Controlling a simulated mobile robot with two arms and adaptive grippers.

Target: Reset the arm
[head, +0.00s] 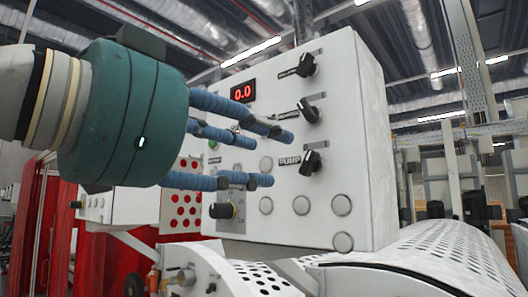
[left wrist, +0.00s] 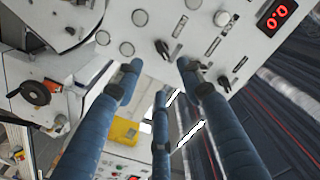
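My left gripper (head: 270,155) reaches in from the left in the head view, its blue padded fingers spread apart in front of a white control panel (head: 370,150). In the left wrist view the fingers (left wrist: 160,85) point at the panel face (left wrist: 150,25) with a gap between them and nothing held. Whether the fingertips touch the panel is hard to tell. The panel carries a red 0.0 display (head: 243,92), also in the left wrist view (left wrist: 277,16), and black knobs, including one beside the PUMP label (head: 311,162). My right gripper is in neither view.
A perforated white roller cover (head: 440,255) lies below and right of the panel. Red machine parts (head: 90,240) stand at the lower left. In the left wrist view a black handwheel (left wrist: 36,93) and a yellow part (left wrist: 122,131) show.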

